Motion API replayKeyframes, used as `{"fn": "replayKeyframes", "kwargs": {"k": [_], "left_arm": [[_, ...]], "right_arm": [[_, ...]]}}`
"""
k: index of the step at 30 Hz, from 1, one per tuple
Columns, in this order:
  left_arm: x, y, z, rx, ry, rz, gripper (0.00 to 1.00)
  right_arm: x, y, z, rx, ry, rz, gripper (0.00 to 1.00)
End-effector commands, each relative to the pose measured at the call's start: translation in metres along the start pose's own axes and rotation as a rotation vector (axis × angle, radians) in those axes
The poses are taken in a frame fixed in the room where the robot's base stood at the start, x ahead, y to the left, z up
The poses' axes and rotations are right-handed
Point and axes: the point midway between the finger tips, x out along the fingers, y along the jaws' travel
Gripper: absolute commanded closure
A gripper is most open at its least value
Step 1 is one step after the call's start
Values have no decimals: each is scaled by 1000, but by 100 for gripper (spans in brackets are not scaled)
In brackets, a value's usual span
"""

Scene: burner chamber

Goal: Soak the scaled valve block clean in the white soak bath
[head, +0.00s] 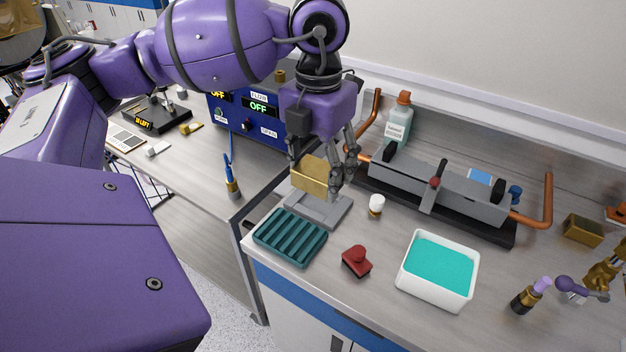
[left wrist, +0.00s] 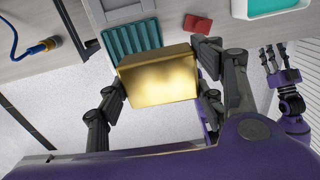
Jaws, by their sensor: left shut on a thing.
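My left gripper (head: 325,172) is shut on a brass-coloured block (head: 313,177), which looks like the valve block. It holds the block over a grey plate (head: 325,212); I cannot tell whether the block touches it. In the left wrist view, the block (left wrist: 158,78) sits between the fingers, and its visible face looks smooth and golden. The white soak bath (head: 437,295), filled with teal liquid, stands at the front of the bench, right of the block. My right gripper (left wrist: 274,58) shows in the left wrist view with its fingers apart and empty.
A grey burner assembly (head: 435,190) with copper pipes and a solvent bottle (head: 400,122) stand behind. Another brass block (head: 583,230) sits right.

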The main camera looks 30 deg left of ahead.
Motion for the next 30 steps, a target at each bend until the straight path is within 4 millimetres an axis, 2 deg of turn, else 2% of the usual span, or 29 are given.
{"fn": "replayKeyframes", "kwargs": {"k": [1, 3, 18, 30], "left_arm": [[-12, -1, 0, 0, -9, -2, 74], [-20, 0, 0, 0, -9, -1, 74], [-79, 0, 0, 0, -9, -2, 74], [-122, 0, 1, 0, -3, -1, 74]], "right_arm": [[-1, 0, -10, 0, 16, 0, 60], [-2, 0, -17, 0, 28, 0, 60], [-5, 0, -61, 0, 101, 0, 60], [-5, -1, -56, 4, 92, 0, 60]]}}
